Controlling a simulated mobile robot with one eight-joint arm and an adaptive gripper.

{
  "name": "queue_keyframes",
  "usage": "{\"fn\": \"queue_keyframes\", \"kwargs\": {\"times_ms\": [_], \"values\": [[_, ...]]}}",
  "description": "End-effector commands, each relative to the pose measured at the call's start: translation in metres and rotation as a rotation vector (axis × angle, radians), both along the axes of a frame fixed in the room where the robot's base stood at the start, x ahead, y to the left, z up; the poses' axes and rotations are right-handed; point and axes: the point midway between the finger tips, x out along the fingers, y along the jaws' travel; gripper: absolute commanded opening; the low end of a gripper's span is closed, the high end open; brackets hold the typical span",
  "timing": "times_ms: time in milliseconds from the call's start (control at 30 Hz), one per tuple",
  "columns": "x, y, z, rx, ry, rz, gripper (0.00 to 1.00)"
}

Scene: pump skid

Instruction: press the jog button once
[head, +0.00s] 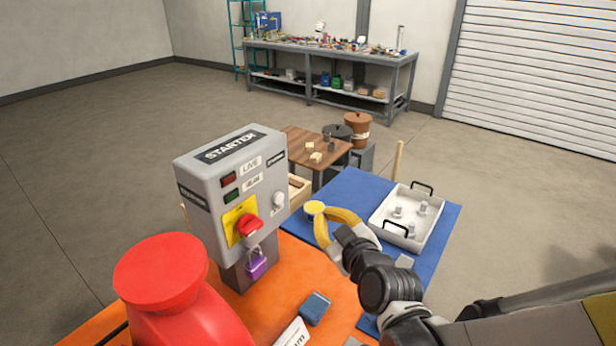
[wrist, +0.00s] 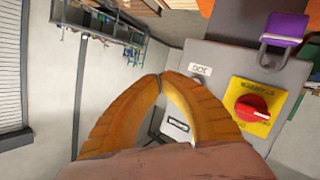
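The grey starter box (head: 225,180) stands upright at centre left. On its front are LIVE and RUN lamps, a red rotary switch (head: 249,224) on a yellow plate and a purple padlock (head: 257,264) below. A pale round jog button (head: 278,199) is at the front's right side. In the wrist view the JOG label (wrist: 200,69) shows just beyond my finger; the button appears hidden behind it. My gripper (head: 319,209), with yellow fingers, is right of the box, apart from it in the head view. In the wrist view its fingertips (wrist: 162,76) meet, with nothing seen between them.
A large red rounded part (head: 165,285) stands at front left on the orange base (head: 290,275). A blue mat (head: 365,190) with a white tray (head: 385,230) lies to the right. A small wooden table (head: 300,143) is behind. Open floor lies left.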

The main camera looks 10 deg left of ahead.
Motion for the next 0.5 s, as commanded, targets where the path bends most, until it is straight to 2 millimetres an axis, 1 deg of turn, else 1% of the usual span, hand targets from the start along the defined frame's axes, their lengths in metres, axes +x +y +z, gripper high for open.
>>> {"fn": "queue_keyframes", "kwargs": {"times_ms": [167,267,367,500], "values": [[0.001,0.001,0.0,-0.001,0.001,0.0,0.0],[0.003,0.006,0.0,-0.001,0.002,0.0,0.0],[0.007,0.016,0.0,-0.002,0.002,0.001,0.0],[0.014,0.034,0.0,-0.002,0.0,0.002,0.0]]}}
